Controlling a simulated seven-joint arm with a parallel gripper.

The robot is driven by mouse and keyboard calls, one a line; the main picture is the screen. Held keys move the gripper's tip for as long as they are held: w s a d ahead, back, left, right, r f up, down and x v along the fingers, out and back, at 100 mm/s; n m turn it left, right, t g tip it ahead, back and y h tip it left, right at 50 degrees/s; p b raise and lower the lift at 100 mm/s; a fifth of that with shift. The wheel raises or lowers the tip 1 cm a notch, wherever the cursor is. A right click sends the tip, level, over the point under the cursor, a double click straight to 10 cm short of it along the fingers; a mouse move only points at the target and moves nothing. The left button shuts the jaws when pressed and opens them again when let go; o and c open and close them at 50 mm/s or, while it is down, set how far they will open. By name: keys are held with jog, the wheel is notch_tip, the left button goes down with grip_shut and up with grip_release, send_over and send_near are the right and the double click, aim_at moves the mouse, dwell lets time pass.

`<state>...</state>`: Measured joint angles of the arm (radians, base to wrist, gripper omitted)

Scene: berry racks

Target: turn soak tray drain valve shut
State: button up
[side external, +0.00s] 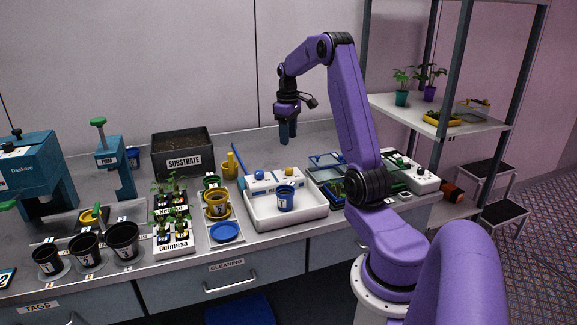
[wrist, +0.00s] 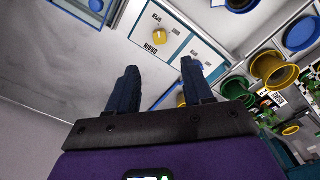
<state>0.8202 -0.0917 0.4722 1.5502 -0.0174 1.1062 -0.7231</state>
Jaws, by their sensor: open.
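The white soak tray (side external: 256,217) stands on the bench with a blue pot (side external: 286,197) in it. Behind it is a white valve panel (side external: 272,183) with small knobs. In the wrist view the panel (wrist: 176,60) carries a yellow knob (wrist: 159,36) beside the words DRAIN and OPEN; its exact setting is hard to read.
A substrate bin (side external: 182,153) stands at the back left. The bench below my gripper is clear.

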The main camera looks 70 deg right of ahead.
aim_at(289, 168)
notch_tip(289, 168, down, 12)
jog(key=shift+d+r, duration=0.1)
dwell(0.5)
grip_shut()
